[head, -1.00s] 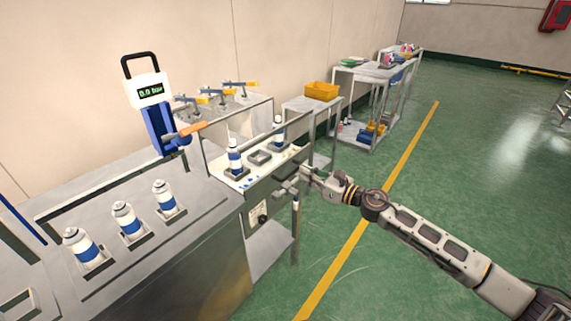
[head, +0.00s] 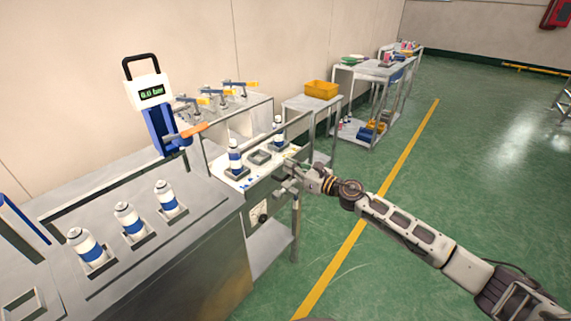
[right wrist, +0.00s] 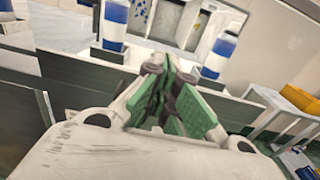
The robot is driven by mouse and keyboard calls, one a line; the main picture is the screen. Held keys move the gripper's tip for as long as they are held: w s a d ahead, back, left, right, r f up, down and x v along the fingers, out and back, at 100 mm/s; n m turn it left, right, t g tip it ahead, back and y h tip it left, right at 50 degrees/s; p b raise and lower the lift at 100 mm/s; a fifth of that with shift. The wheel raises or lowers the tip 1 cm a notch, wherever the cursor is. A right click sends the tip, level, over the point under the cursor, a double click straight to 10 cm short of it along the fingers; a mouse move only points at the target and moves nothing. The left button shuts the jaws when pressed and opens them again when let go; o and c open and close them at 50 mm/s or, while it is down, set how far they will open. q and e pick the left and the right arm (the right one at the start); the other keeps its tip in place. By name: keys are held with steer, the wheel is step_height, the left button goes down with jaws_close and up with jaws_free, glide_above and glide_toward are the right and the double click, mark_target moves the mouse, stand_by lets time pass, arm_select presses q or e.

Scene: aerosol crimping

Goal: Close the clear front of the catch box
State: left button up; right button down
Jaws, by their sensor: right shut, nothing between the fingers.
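In the right wrist view the green-padded fingers (right wrist: 165,88) are shut and empty, in front of the cans; contact is unclear. My left gripper is not in view.
Several cans stand in holders on the bench (head: 195,240) at left. A yellow bin (head: 321,90) and shelving trolleys (head: 375,75) are beyond. Green floor at right is open.

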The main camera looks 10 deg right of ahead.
steer(key=shift+x, duration=1)
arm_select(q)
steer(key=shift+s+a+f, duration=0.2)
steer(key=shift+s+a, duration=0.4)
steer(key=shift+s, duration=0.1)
arm_select(e)
steer(key=shift+w+a, duration=0.1)
steer(key=shift+w, duration=0.1)
